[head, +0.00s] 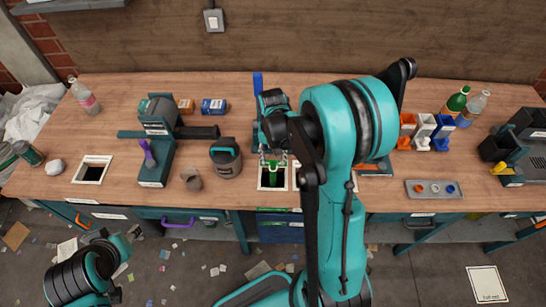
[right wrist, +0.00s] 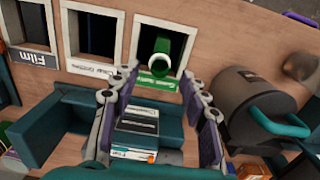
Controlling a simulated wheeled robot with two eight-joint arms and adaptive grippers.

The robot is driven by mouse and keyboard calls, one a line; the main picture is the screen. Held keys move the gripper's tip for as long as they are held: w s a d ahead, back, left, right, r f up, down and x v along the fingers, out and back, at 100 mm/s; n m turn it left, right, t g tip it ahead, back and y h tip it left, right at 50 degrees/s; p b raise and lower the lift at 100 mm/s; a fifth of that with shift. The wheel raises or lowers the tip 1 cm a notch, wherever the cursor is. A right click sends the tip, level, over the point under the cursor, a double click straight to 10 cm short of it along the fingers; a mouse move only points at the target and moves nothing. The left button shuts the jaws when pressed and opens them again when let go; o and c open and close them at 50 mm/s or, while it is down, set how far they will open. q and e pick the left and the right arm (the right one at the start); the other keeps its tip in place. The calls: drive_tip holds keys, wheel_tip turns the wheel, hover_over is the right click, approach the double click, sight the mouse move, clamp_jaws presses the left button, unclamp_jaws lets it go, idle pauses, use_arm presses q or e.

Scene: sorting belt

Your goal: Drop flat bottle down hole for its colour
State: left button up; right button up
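A green bottle (right wrist: 168,62) is at the mouth of a white-framed square hole with a green label (right wrist: 158,82). In the head view, green (head: 272,179) shows inside that hole's white frame (head: 261,186). My right gripper (head: 273,158) is above the hole. In the right wrist view its two fingers (right wrist: 150,90) are spread apart with nothing clamped between them, and the bottle is beyond the tips. How deep the bottle sits is unclear. Part of my left arm shows at the lower left of the head view, but its gripper does not.
A dark grey canister (head: 226,158) and a small cup (head: 192,179) stand left of my gripper. A grey tray (head: 434,190) lies right. Bottles (head: 457,100) stand at the back right.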

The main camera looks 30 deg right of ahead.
wheel_tip(320, 180, up, 12)
drive_tip(key=shift+w, duration=0.2)
idle(0.4)
idle(0.7)
drive_tip(key=s+a+f+n+t+b, duration=0.3)
drive_tip(key=s+a+n+t+b, duration=0.3)
drive_tip(key=s+a, duration=0.4)
drive_tip(key=shift+s+a+t, duration=0.3)
drive_tip(key=shift+s+t, duration=0.4)
drive_tip(key=shift+t, duration=0.1)
drive_tip(key=shift+f, duration=0.1)
idle(0.9)
